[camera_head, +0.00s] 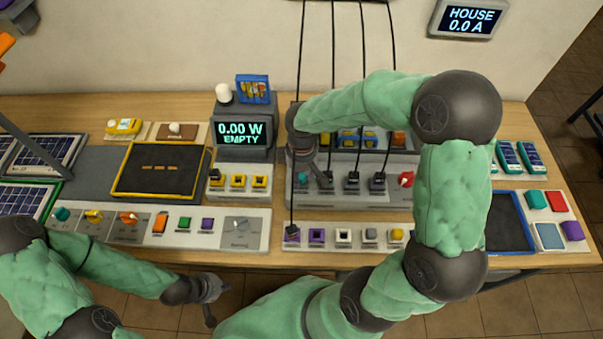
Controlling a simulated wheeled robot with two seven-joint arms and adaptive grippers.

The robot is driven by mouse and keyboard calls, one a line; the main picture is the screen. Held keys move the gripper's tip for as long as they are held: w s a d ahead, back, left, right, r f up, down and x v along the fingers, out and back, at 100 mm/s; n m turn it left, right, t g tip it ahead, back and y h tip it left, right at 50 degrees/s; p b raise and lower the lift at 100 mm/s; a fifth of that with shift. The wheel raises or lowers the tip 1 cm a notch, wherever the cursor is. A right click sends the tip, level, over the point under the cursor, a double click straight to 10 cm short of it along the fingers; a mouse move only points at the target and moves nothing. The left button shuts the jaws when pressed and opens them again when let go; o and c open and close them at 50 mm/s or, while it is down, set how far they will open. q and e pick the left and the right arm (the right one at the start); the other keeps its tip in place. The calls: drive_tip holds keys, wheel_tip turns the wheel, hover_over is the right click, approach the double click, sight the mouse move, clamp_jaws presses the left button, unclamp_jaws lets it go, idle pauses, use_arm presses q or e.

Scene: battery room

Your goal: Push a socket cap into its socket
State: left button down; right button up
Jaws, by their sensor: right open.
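My right arm covers the panel's right side. Black cables (333,60) hang from above. A display (240,133) reads "0.00 W EMPTY". A control strip (262,228) with knobs and buttons lies left, below a dark tray (121,191). A blue-rimmed tray (527,245) is at right.

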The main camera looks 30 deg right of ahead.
sight(302, 175)
use_arm(q)
wheel_tip(302, 175, up, 9)
drive_tip(key=p, duration=0.8)
drive_tip(key=shift+p, duration=0.35)
use_arm(e)
wheel_tip(302, 175, up, 11)
drive_tip(key=shift+r, duration=0.1)
